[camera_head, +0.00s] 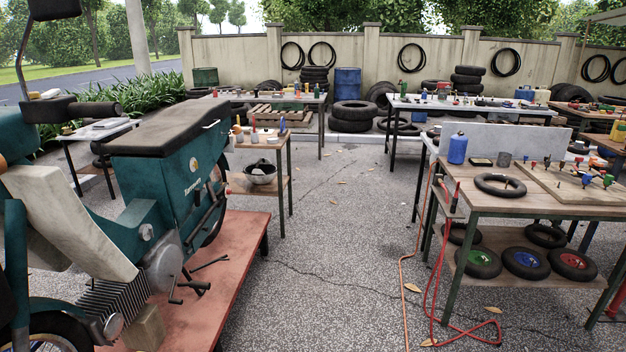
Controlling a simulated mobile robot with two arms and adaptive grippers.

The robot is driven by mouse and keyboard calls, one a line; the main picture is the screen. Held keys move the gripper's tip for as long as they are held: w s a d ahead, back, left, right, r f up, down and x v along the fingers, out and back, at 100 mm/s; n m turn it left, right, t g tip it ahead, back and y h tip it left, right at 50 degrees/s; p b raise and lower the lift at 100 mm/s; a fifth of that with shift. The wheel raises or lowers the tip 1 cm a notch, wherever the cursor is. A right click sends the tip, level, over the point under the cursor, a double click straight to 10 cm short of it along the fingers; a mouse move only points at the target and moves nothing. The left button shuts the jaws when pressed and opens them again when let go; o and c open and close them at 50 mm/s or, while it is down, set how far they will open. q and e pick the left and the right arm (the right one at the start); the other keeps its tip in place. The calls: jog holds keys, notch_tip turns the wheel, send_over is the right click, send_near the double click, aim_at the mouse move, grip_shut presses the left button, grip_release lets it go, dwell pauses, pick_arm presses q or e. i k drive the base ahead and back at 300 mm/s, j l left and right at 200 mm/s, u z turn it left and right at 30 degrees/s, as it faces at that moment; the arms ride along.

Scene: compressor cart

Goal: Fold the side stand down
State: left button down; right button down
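A teal moped (168,190) with a black seat (165,130) stands upright at the left on a red platform (235,275). Low on its side facing me are a grey engine cover (163,268), a black pedal crank (188,287) and a thin black bar (210,263) that sticks out to the right. I cannot tell for sure which of these dark parts is the side stand, or how far it is folded. Neither of my grippers is in view.
A wooden block (145,328) sits under the engine. Right of the platform the paved floor (335,260) is open. A workbench (490,205) with wheels stands at the right, a red hose (433,270) hanging beside it. A small table (262,150) stands behind the platform.

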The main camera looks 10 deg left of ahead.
aim_at(222, 258)
jog(key=i+u, duration=0.4)
jog(key=i, duration=0.15)
jog(key=i+l+u, duration=0.35)
jog(key=i, duration=0.15)
jog(key=i+l+u, duration=0.25)
jog(key=i+u, duration=0.15)
jog(key=i+l+u, duration=0.35)
jog(key=i+l, duration=0.15)
jog(key=i+l+u, duration=0.4)
jog(key=l, duration=0.2)
jog(key=i+l+u, duration=0.25)
jog(key=l+u, duration=0.15)
jog(key=l, duration=0.25)
jog(key=i+l+u, duration=0.15)
jog(key=l+u, duration=0.2)
jog(key=l, duration=0.4)
jog(key=i, duration=0.35)
